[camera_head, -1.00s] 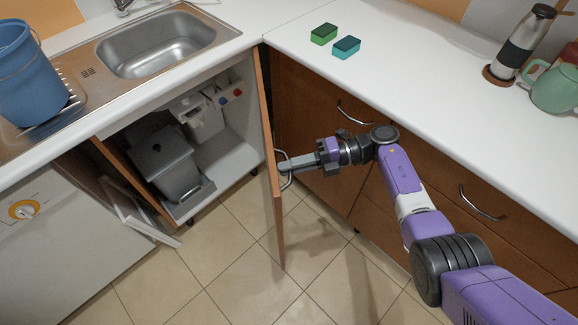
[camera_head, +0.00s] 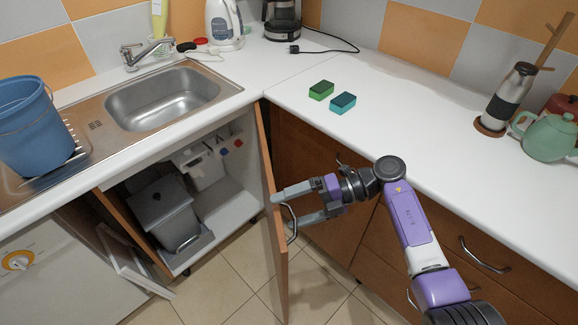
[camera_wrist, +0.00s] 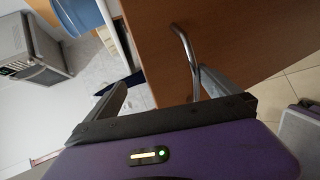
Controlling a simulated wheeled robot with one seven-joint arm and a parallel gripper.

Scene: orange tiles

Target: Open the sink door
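The sink door (camera_head: 271,200) is a brown panel swung wide open under the sink, seen almost edge-on, so the cabinet inside shows. Its metal handle (camera_head: 289,223) is on the side facing right; it also shows in the wrist view (camera_wrist: 187,55). My gripper (camera_head: 289,207) is open, on the right of the door beside the handle. In the wrist view my gripper (camera_wrist: 162,82) has its fingers apart, with the handle close to the right finger. I cannot tell whether a finger touches the handle.
A grey bin (camera_head: 166,213) stands inside the cabinet. A white appliance (camera_head: 60,265) is at the left. Brown drawers (camera_head: 440,240) lie close beside my arm on the right. Two sponges (camera_head: 343,103) and a teapot (camera_head: 548,137) are on the counter. Tiled floor (camera_head: 225,290) is clear below.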

